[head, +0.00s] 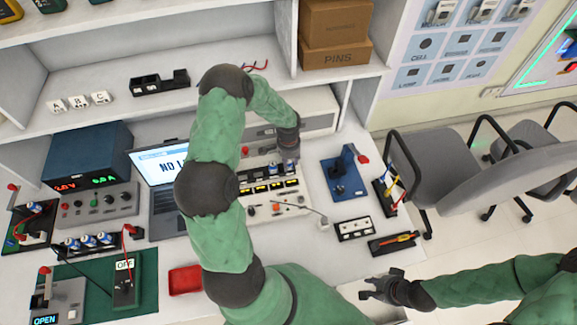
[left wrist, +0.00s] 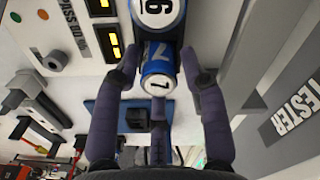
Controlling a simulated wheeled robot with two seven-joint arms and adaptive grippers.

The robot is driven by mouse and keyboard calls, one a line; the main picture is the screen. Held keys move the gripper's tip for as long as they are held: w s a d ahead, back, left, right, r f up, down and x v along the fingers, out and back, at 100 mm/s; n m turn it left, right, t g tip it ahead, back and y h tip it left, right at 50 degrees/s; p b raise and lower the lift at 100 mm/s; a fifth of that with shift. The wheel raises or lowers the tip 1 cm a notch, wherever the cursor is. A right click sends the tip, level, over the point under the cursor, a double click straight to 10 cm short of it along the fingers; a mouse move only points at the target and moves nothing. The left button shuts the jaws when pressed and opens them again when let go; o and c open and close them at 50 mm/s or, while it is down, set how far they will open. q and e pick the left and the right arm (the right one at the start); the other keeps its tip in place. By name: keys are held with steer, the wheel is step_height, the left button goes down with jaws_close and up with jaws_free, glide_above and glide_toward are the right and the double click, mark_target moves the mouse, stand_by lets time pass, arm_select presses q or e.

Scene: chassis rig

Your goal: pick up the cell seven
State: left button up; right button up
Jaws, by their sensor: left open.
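In the left wrist view a blue-and-white cell marked 7 (left wrist: 155,50) is between the fingers of my left gripper (left wrist: 160,66). The fingers are open, on either side of it. I cannot tell if any finger touches a cell. In the head view my left gripper (head: 287,165) reaches down over the tester (head: 275,205) at its row of cells (head: 261,172), partly hiding it. My right gripper (head: 383,287) is open and empty at the lower right.
A blue stand (head: 343,178) with a red-handled lever is right of the tester. A white slotted block (head: 356,228) and a black tray (head: 392,243) lie nearer. A laptop (head: 165,170), a red tray (head: 185,279) and a rack of cells (head: 88,242) are to the left. Shelves stand behind.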

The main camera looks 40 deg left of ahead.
arm_select(q)
jaws_close()
steer(key=shift+r, duration=0.15)
